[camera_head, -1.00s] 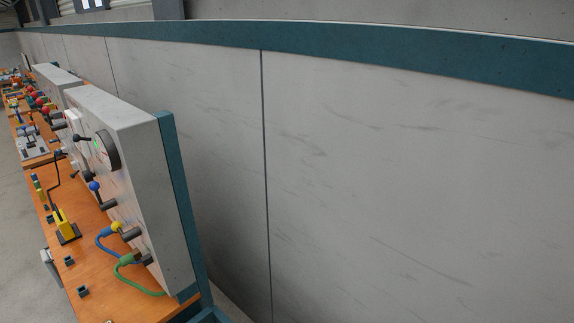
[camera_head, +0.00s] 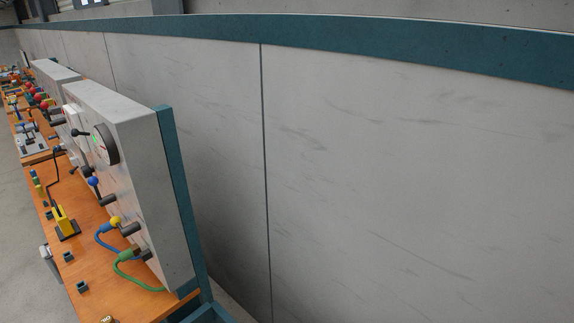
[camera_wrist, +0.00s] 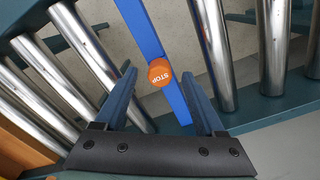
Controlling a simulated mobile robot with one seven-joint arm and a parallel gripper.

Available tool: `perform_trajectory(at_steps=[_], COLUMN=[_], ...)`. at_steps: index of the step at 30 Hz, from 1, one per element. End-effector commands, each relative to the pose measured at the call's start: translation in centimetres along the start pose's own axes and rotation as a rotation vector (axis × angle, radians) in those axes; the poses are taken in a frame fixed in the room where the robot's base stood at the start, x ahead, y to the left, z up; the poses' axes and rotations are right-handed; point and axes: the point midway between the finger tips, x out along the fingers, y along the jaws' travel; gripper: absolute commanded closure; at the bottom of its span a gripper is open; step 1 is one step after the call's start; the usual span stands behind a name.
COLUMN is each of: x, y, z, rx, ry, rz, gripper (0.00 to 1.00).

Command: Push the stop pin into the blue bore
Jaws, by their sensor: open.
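In the wrist view, the stop pin (camera_wrist: 159,73) shows a round orange head marked STOP. It is at a blue bar (camera_wrist: 142,27) that runs between metal rollers. Its shaft is mostly hidden, and I cannot tell how deep it sits. No bore opening is visible. My gripper (camera_wrist: 160,79) is open, with one dark blue finger on each side of the pin head. Gaps show between head and fingers in the picture; I cannot tell the depth between them. The head view shows neither the pin nor my gripper.
Metal rollers (camera_wrist: 274,50) lie on both sides of the blue bar in the wrist view. In the head view, an orange bench (camera_head: 95,265) with a grey control panel (camera_head: 150,180) and cables stands at left, before a grey wall (camera_head: 400,170).

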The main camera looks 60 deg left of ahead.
Motion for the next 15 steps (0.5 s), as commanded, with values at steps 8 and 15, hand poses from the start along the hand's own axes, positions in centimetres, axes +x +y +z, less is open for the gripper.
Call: perform_trajectory(at_steps=[8,15], x=[-3.3,-7.9], y=[-0.1,0.0], z=[0.0,0.0], rx=[0.0,0.0], ry=[0.002,0.002], rz=[-0.003,-0.004], gripper=[0.29,0.29])
